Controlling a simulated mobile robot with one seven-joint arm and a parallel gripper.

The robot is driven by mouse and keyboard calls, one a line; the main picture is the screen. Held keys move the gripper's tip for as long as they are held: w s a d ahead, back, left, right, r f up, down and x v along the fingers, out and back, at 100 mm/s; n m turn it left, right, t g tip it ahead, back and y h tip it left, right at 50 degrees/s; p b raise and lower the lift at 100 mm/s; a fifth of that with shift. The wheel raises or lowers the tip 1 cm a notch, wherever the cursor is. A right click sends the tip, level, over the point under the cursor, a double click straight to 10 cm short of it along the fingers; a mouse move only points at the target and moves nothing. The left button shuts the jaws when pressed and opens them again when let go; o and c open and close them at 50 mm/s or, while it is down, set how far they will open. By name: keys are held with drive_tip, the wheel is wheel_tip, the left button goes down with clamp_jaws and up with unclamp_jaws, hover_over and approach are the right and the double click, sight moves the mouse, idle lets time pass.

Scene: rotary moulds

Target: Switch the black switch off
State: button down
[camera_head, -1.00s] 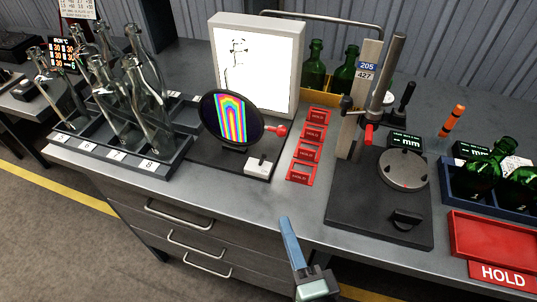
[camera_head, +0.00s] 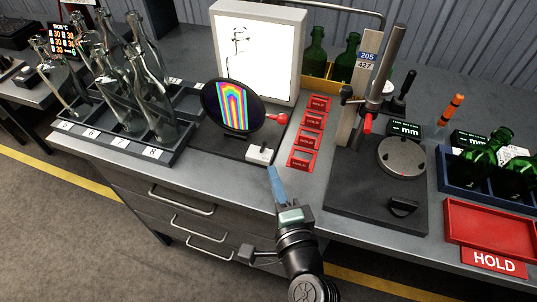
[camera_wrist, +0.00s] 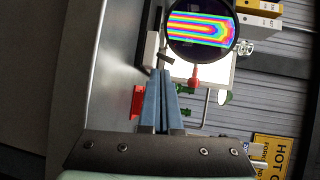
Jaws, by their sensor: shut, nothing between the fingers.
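A small black switch (camera_head: 264,148) stands on a white box (camera_head: 259,157) at the front of the dark base under the round rainbow-patterned disc (camera_head: 232,106). In the wrist view a small dark lever (camera_wrist: 165,57), likely this switch, shows just beyond my fingertips. My gripper (camera_head: 271,169) has blue fingers pressed together with nothing between them. It reaches in over the table's front edge, its tips just in front of the white box. It also shows in the wrist view (camera_wrist: 160,72). I cannot tell if the tips touch anything or which way the switch is set.
A rack of clear bottles (camera_head: 120,141) stands left. Red HOLD tags (camera_head: 302,161) lie right of the box. A gauge stand with a black base (camera_head: 350,200), a red tray (camera_head: 490,225) and green bottles in a blue crate (camera_head: 449,181) are further right. A lit panel (camera_head: 255,60) stands behind.

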sight(264, 148)
drive_tip(key=shift+w+a+r+p, duration=0.1)
drive_tip(key=shift+w+a+p, duration=0.1)
drive_tip(key=shift+w, duration=0.55)
drive_tip(key=shift+w+a+r+p, duration=0.1)
drive_tip(key=shift+w+a+p, duration=0.1)
drive_tip(key=shift+w, duration=0.5)
drive_tip(key=shift+w+a+r+p, duration=0.1)
drive_tip(key=shift+w+a, duration=0.1)
drive_tip(key=shift+w, duration=0.55)
drive_tip(key=shift+r, duration=0.15)
drive_tip(key=shift+r+p, duration=0.1)
drive_tip(key=shift+p, duration=0.55)
drive_tip(key=shift+a+n, duration=0.1)
drive_tip(key=shift+n, duration=0.2)
